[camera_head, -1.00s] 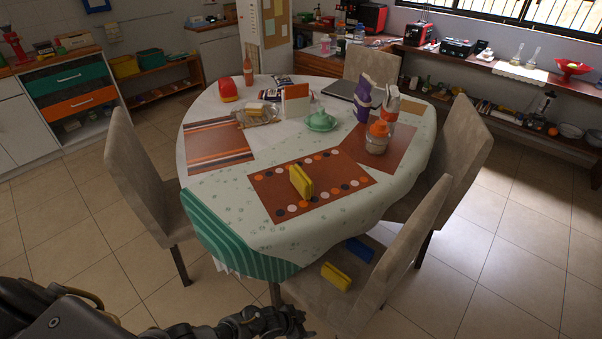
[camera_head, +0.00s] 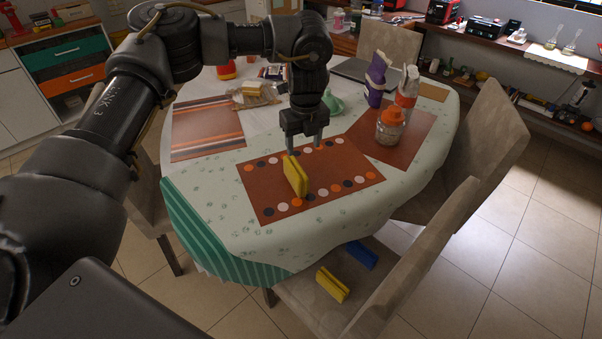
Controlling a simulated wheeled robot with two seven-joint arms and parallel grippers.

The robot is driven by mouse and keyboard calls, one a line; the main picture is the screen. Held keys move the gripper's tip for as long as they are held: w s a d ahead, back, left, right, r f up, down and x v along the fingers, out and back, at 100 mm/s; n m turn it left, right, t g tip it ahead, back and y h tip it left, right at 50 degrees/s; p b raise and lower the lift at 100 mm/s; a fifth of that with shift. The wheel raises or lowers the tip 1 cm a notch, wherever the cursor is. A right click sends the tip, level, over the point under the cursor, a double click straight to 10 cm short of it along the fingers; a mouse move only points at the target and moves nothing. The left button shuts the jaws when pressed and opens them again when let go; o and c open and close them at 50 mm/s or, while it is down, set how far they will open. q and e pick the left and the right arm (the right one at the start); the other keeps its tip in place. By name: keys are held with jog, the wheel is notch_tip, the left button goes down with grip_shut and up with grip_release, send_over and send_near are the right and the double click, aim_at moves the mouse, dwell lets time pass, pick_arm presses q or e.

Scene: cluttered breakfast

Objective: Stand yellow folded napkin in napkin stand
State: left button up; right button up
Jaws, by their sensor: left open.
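The yellow folded napkin (camera_head: 295,177) stands upright on its edge on the brown dotted placemat (camera_head: 352,178) near the front of the table. My left gripper (camera_head: 304,147) points down just behind the napkin, above the placemat. Its two fingers are apart with nothing between them. It looks close to the napkin, but I cannot tell whether they touch. I cannot make out the napkin stand now; an upright orange and white holder seen earlier at mid-table is hidden behind my left arm. My right gripper is not in view.
A lidded jar (camera_head: 389,127), a purple carton (camera_head: 376,80) and a white bottle (camera_head: 407,88) stand to the right. A green pot (camera_head: 332,104) is partly hidden by my arm. Another yellow piece (camera_head: 332,285) and a blue piece (camera_head: 361,255) lie on the front chair (camera_head: 300,302).

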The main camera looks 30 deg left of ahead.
pick_arm(q)
jog(key=a, duration=0.1)
send_over(296, 166)
jog(key=f, duration=0.3)
jog(key=shift+s+d+f, duration=0.3)
jog(key=shift+s+f, duration=0.1)
jog(key=shift+f, duration=0.3)
jog(key=shift+f+y, duration=0.1)
jog(key=shift+y, duration=0.2)
jog(key=shift+f, duration=0.25)
jog(key=f, duration=0.2)
jog(key=f+p, duration=0.1)
jog(key=shift+w+a+f, duration=0.15)
jog(key=shift+w+f, duration=0.05)
jog(key=shift+f, duration=0.6)
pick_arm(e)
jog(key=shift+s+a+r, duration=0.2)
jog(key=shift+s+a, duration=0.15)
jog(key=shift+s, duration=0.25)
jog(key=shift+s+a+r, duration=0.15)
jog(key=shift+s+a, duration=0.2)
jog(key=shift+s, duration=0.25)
